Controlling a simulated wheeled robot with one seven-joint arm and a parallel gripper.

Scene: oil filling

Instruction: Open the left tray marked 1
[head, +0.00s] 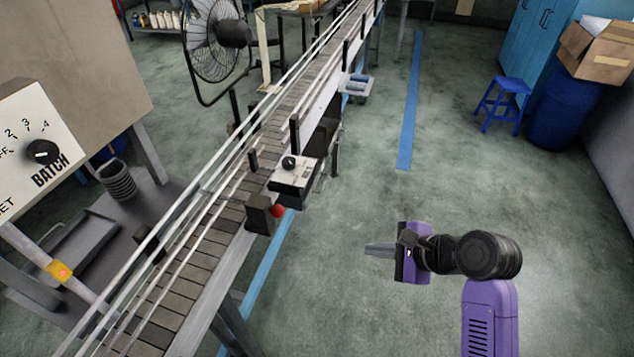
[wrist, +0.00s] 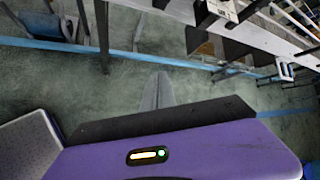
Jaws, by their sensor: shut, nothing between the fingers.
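My gripper (head: 368,250) is at the end of my purple arm, over open floor to the right of the conveyor. Its fingers point left toward the conveyor and are apart from it. In the wrist view the fingers (wrist: 158,90) are together, with nothing between them. I cannot make out a tray marked 1 in either view. A grey tray-like part (head: 75,250) lies at the lower left, behind the conveyor rails; no number is readable on it.
A control panel marked BATCH (head: 40,150) is at left. A fan (head: 215,40), blue stool (head: 503,100) and blue barrel (head: 563,110) stand farther off. Floor around my gripper is clear.

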